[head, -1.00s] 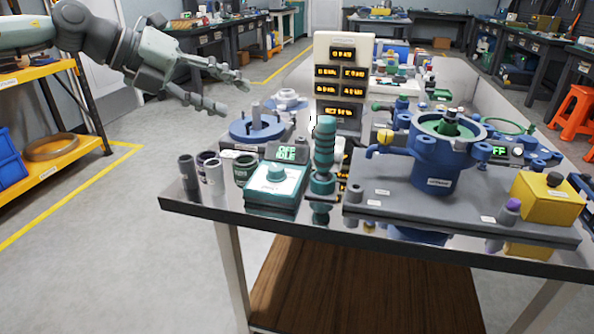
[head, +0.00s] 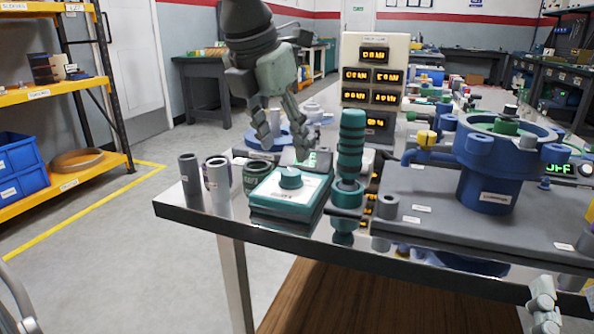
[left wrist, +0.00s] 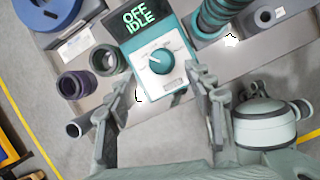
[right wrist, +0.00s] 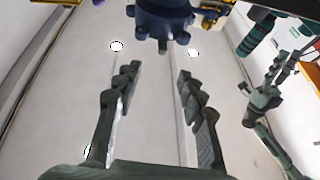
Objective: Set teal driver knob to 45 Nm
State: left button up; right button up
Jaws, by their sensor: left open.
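The teal knob (head: 290,178) sits on the white top of a teal control box (head: 262,213) at the table's front left. In the left wrist view the knob (left wrist: 161,60) has a pointer mark, and the box's display (left wrist: 138,22) reads OFF IDLE. A ribbed teal driver (head: 350,150) stands upright just right of the box. My left gripper (head: 284,132) is above and behind the box, fingers pointing down. Its open fingers (left wrist: 165,95) frame the knob without touching it. My right gripper (right wrist: 158,80) is open and empty; part of it shows low right in the head view.
Grey and dark cylinders (head: 216,185) stand left of the box. A blue pump-like vessel (head: 490,175) on a grey plate (head: 430,220) fills the right side. A tower of amber displays (head: 375,60) stands behind. Floor in front of the table is clear.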

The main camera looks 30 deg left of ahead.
aim_at(291, 171)
pick_arm(q)
jog(key=x, duration=0.6)
jog(key=shift+b, duration=0.3)
pick_arm(e)
jog(key=shift+s+d+r+t, duration=0.25)
jog(key=shift+r+t, duration=0.35)
jog(key=shift+r, duration=0.05)
pick_arm(q)
jog(key=shift+c, duration=0.5)
jog(key=c, duration=1.1)
jog(key=shift+o, duration=0.2)
